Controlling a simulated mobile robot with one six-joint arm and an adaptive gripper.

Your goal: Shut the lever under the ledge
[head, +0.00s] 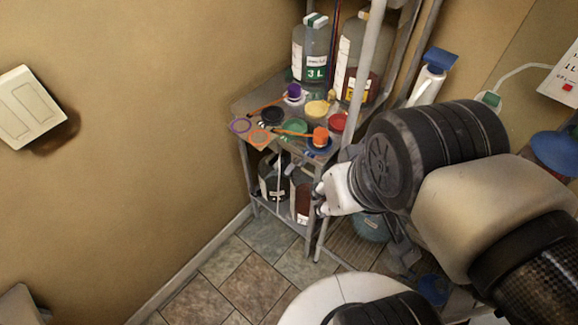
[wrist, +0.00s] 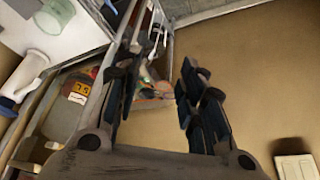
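The ledge is most likely the top of a grey metal shelf unit (head: 243,106) in the corner, in the head view. I cannot make out a lever under it for certain; thin light parts and dark bottles show below the top, but they are small. My gripper (wrist: 158,95) is open and empty in the wrist view, its dark fingers well apart. The shelf unit shows between and to the left of the fingers in that view, farther off. In the head view my arm hides most of the gripper.
Colored lids and small pots, including an orange cap (head: 320,137), crowd the shelf top. A large jug (head: 311,55) stands behind them. Dark bottles (head: 272,178) stand on the lower level. A wall switch (head: 30,107) is at left. The tiled floor (head: 250,285) is clear before the shelf.

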